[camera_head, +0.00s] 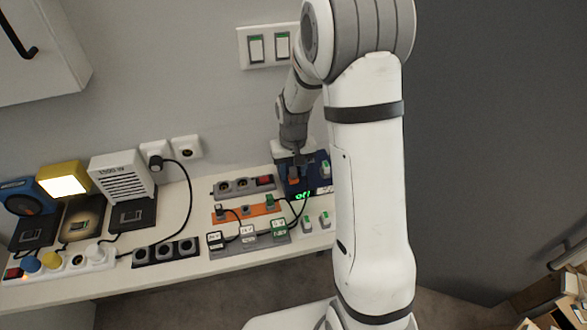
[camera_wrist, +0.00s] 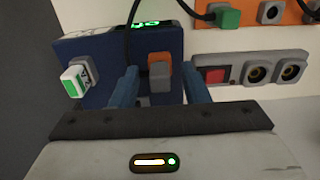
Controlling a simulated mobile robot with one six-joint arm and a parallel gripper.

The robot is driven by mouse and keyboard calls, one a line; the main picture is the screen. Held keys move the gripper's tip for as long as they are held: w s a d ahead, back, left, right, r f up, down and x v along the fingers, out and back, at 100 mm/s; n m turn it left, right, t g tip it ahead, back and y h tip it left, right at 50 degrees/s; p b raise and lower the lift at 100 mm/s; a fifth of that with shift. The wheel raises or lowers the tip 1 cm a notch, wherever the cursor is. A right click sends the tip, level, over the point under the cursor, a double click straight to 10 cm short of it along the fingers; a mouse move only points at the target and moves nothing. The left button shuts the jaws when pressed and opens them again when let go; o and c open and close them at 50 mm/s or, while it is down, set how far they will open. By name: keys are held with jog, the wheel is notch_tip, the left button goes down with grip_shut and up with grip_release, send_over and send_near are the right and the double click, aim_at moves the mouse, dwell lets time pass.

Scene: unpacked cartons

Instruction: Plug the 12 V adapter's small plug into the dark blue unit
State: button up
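The dark blue unit (camera_head: 317,186) stands on the bench at the back, right of centre; it fills the left of the wrist view (camera_wrist: 105,48). A green display sits on its edge. My gripper (camera_wrist: 158,70) is open at the unit, its blue fingers on either side of an orange-and-grey part (camera_wrist: 160,62), with visible gaps. A black cable (camera_wrist: 128,25) reaches the unit; its lower end is hidden by a finger. Labelled adapters, one white (camera_head: 248,232), one green-marked (camera_head: 279,227), sit in a grey strip; I cannot read their voltages surely.
An orange strip (camera_head: 231,214) holds small plugs, one green (camera_wrist: 228,17). A grey strip (camera_wrist: 234,75) has round sockets and a red switch. A white-and-green rocker (camera_wrist: 75,82) protrudes from the unit. Two small green-and-white blocks (camera_head: 307,224) stand in front.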

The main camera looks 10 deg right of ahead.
aim_at(293, 169)
notch_tip(293, 169, up, 8)
jog(key=shift+s, duration=0.1)
jog(key=s+r+t, duration=0.1)
jog(key=s+r, duration=0.4)
jog(key=s, duration=0.5)
jog(key=s+r+t, duration=0.2)
jog(key=s+r, duration=0.3)
jog(key=s, duration=0.6)
jog(key=shift+d+r+b, duration=0.15)
jog(key=shift+r+b, duration=0.05)
jog(key=shift+b, duration=0.1)
